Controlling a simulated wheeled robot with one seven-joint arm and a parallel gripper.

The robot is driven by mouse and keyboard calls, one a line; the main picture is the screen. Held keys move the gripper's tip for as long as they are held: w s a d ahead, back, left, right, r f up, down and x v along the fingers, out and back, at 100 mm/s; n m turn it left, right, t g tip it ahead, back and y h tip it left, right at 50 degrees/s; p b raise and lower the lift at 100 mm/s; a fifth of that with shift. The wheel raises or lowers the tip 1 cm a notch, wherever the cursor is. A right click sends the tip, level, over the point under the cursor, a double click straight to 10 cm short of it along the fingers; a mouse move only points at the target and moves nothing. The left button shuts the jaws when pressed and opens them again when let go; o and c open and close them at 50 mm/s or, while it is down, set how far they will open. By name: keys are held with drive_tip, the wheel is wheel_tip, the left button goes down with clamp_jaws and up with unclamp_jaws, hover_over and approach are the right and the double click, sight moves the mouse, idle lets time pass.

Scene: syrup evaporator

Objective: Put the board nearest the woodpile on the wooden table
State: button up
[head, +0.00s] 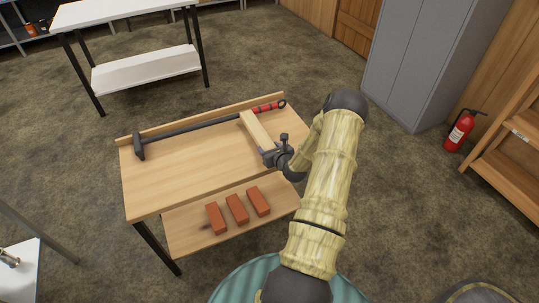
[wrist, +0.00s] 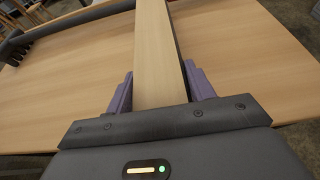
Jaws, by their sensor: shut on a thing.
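My gripper (head: 269,155) is over the right part of the wooden table (head: 165,185). It is shut on a light wooden board (head: 256,129). In the wrist view the board (wrist: 156,50) runs straight out from between the two purple fingers (wrist: 158,92), with the tabletop (wrist: 240,60) under it. The board's far end lies close to the table's back lip. I cannot tell whether the board touches the tabletop. No woodpile shows in these views.
A long dark tool (head: 195,130) with a red grip lies along the table's back edge, close to the board's far end. Several red bricks (head: 237,208) lie on the lower shelf. A white table (head: 120,12), grey cabinet (head: 420,60) and fire extinguisher (head: 460,131) stand around. The tabletop's left part is clear.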

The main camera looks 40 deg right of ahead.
wheel_tip(320, 180, down, 3)
drive_tip(key=shift+f, duration=0.15)
drive_tip(key=o, duration=1.1)
drive_tip(key=shift+o, duration=0.2)
drive_tip(key=v, duration=1.2)
